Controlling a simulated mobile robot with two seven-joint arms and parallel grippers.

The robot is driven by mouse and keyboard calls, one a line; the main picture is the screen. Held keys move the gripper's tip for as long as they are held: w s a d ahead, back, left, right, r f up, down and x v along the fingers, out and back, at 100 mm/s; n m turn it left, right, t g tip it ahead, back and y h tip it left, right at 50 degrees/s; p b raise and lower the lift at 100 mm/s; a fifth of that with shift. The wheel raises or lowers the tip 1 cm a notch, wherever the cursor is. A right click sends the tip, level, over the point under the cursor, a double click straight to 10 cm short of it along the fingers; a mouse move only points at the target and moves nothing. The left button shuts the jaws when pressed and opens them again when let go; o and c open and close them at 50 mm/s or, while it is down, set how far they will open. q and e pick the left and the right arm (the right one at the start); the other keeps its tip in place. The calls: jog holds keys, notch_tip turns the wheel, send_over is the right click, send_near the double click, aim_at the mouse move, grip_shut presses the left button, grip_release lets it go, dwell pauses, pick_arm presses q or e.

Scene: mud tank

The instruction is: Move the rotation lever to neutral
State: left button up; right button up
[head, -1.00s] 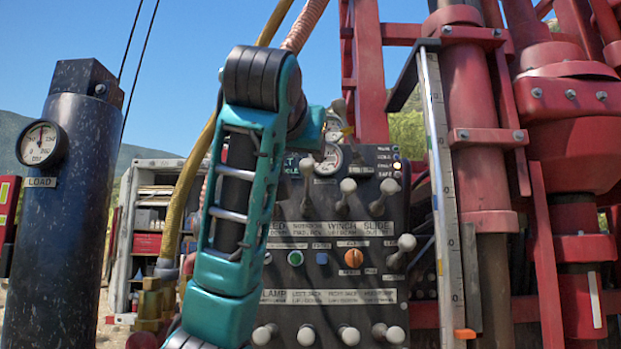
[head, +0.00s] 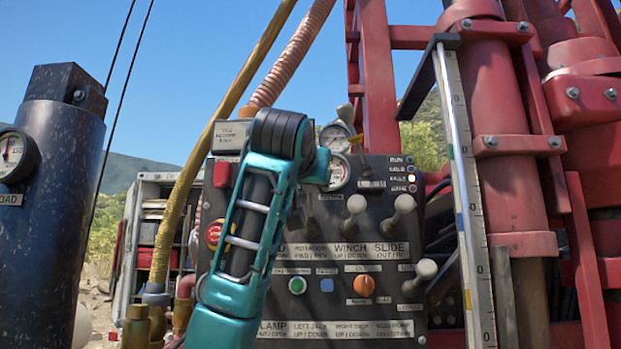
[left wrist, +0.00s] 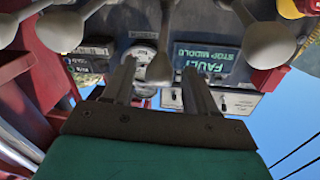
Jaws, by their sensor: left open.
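The rotation lever (left wrist: 160,68) has a grey ball knob. In the left wrist view, where the panel appears upside down, the knob is between the two fingers of my left gripper (left wrist: 159,74). The fingers are open with a gap on each side, and I cannot tell any contact. In the head view my left arm hides the knob and the fingers. The rotation label (head: 309,250) shows on the dark control panel (head: 385,230) beside my arm. The lever's exact tilt is unclear. My right gripper is out of view.
The winch lever (head: 356,204) and slide lever (head: 404,203) stand right of my arm. A neighbouring lever (left wrist: 262,45) is close to the fingers. A red stop button (head: 214,233) is at the panel's left. Hoses (head: 178,200) and a red mast (head: 505,180) flank the panel.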

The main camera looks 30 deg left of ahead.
aim_at(310, 201)
pick_arm(q)
jog(key=shift+p+x, duration=0.4)
jog(key=shift+x, duration=1.5)
jog(key=shift+c, duration=0.4)
grip_shut()
